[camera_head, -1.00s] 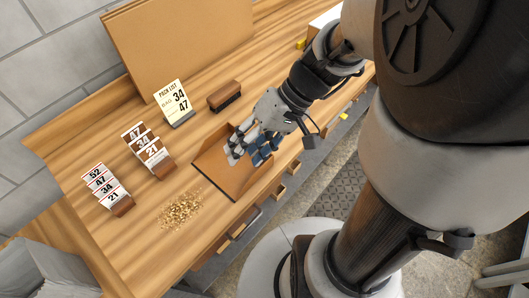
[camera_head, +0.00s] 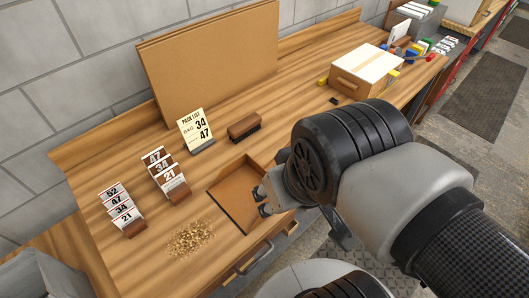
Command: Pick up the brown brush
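The brown brush (camera_head: 244,126) lies on the wooden bench, with a brown wooden back on top and dark bristles below. It is right of the pack list card and behind the brown dustpan-like tray. My gripper (camera_head: 262,203) is over the right part of that tray, in front of the brush and apart from it. Its fingers look spread, with nothing seen between them. My arm hides part of the gripper and the tray's right side.
The brown tray (camera_head: 226,204) lies near the bench's front edge. Golden crumbs (camera_head: 191,238) lie left of it. The pack list card (camera_head: 195,130) and numbered card holders (camera_head: 167,178) stand at the left. A tall brown board (camera_head: 210,60) leans at the back. A wooden box (camera_head: 364,72) stands right.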

